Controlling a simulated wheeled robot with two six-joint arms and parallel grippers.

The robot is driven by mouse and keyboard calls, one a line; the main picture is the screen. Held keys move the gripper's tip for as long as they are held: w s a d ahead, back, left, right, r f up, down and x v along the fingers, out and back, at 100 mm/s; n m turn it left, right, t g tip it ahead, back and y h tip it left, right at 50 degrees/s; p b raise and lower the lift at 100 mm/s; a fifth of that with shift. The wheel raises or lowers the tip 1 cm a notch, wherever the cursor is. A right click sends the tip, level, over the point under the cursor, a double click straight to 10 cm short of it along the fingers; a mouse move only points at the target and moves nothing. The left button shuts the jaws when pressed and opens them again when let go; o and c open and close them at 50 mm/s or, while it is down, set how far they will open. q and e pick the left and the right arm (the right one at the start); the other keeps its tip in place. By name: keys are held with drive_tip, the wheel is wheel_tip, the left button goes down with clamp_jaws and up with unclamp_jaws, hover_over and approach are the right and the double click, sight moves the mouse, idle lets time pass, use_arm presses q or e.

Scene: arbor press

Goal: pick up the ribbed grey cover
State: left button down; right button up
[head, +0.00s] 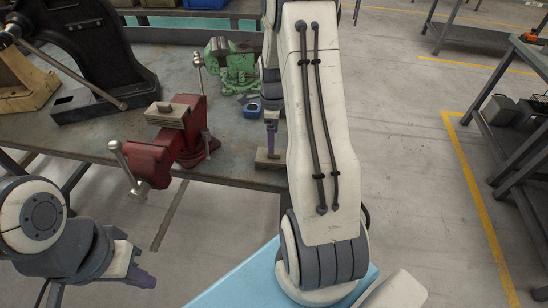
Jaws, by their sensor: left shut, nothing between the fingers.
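I cannot pick out the ribbed grey cover with certainty. A small grey-brown block (268,160) lies at the bench's front edge, partly hidden behind my right arm; I see no clear ribs on it. My left gripper (143,279) is shut and empty, low at the left, in front of the bench and away from the block.
The workbench (235,160) carries a red vise (180,135), a green vise (235,68), a small blue part (252,110) and a black arbor press (95,50) with a long lever. A dark metal table (520,125) stands at the right. Floor between is clear.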

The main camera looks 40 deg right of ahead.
sight(274, 158)
drive_tip(key=shift+f, duration=0.45)
drive_tip(key=f, duration=0.1)
drive_tip(key=f+p, duration=0.1)
drive_tip(key=f, duration=0.1)
drive_tip(key=f+p, duration=0.1)
drive_tip(key=shift+s+a+f, duration=0.1)
drive_tip(key=shift+s+f, duration=0.25)
drive_tip(key=shift+f, duration=0.4)
drive_tip(key=shift+c, duration=0.3)
drive_tip(key=shift+w, duration=0.1)
drive_tip(key=c, duration=1.2)
